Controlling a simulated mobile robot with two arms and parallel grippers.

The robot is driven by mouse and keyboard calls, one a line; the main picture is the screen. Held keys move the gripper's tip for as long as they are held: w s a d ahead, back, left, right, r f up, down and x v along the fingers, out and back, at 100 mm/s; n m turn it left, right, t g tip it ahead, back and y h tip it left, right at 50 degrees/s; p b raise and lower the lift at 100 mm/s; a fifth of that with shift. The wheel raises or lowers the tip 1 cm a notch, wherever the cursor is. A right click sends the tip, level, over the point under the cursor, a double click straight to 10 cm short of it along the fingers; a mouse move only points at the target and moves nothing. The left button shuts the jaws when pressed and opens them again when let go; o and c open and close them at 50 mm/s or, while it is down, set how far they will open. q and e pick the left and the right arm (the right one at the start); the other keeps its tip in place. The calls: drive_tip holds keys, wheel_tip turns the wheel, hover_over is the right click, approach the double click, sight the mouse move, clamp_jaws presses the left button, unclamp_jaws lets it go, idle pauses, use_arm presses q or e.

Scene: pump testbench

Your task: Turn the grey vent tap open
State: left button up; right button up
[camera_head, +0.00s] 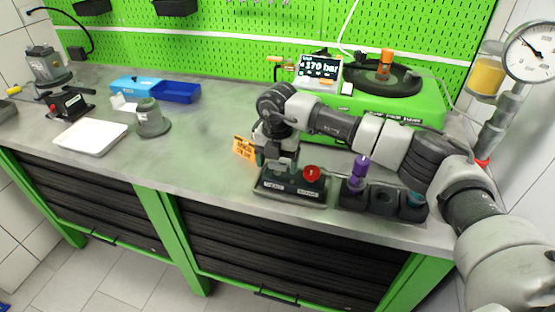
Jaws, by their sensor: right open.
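A black valve block (290,188) with two pale labels sits near the front edge of the bench. A red knob (311,173) stands on its right half. My right gripper (276,162) points down over the left half of this block, with its jaws open. The grey vent tap cannot be made out; the gripper covers the spot above the left label, so I cannot tell whether the jaws are around a tap or touching it. My left gripper is not in view.
An orange tag (244,148) stands just left of the gripper. A black holder (382,201) with a purple-topped piece (360,170) is to the right. The bench middle is clear.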

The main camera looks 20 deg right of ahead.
drive_tip(key=c, duration=0.9)
drive_tip(key=shift+c, duration=0.2)
